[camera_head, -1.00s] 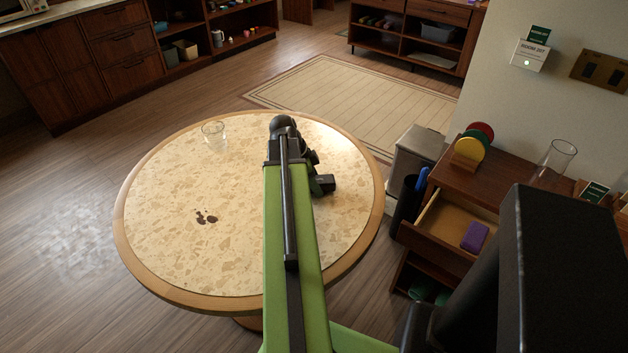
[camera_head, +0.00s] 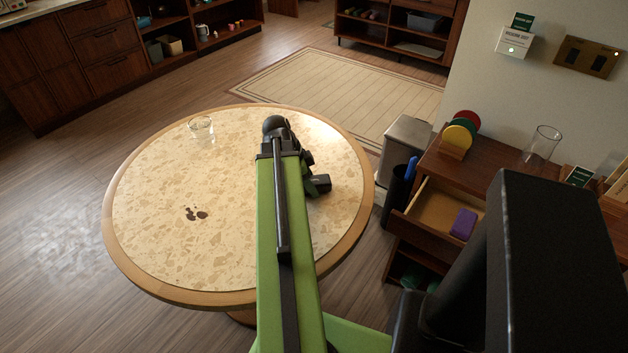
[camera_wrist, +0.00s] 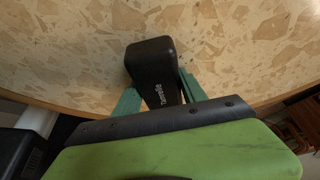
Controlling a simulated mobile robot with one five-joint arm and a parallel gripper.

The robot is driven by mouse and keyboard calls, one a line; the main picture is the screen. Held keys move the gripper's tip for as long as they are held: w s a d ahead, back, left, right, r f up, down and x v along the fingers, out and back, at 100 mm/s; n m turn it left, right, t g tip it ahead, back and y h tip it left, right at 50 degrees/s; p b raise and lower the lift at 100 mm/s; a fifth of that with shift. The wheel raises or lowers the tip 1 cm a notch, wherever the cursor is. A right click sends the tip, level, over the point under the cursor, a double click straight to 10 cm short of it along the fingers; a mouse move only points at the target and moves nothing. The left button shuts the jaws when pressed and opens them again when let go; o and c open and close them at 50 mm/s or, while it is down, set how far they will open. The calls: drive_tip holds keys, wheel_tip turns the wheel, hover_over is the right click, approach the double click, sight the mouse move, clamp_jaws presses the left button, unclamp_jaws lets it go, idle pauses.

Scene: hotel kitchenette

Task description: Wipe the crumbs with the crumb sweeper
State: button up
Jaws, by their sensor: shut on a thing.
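The crumbs (camera_head: 196,214) are a small cluster of dark brown spots on the left part of the round table (camera_head: 150,190). My gripper (camera_wrist: 158,92) shows two green fingers shut on a black block with lettering, which I take to be the crumb sweeper (camera_wrist: 150,62). In the head view my arm reaches over the table and hides most of the gripper; a dark end of the sweeper (camera_head: 318,184) shows right of the arm. The gripper is right of the crumbs and apart from them. I cannot tell whether the sweeper touches the tabletop.
A clear glass (camera_head: 201,128) stands near the table's far left edge. At right, an open drawer (camera_head: 436,212) holds a purple sponge (camera_head: 463,224). A grey bin (camera_head: 405,145) stands beside the cabinet. The tabletop around the crumbs is clear.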

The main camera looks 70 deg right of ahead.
drive_tip(key=shift+w+d+r, duration=0.1)
drive_tip(key=shift+w+d, duration=0.4)
drive_tip(key=shift+w, duration=1.3)
drive_tip(key=shift+w+d+f, duration=0.1)
drive_tip(key=shift+w+d, duration=0.4)
drive_tip(key=shift+w, duration=1.3)
drive_tip(key=shift+w+d+r, duration=0.1)
drive_tip(key=shift+w+d, duration=0.4)
drive_tip(key=shift+w, duration=1.3)
wheel_tip(320, 180, up, 6)
drive_tip(key=p, duration=0.6)
wheel_tip(320, 180, up, 3)
drive_tip(key=p, duration=0.3)
drive_tip(key=shift+s, duration=0.1)
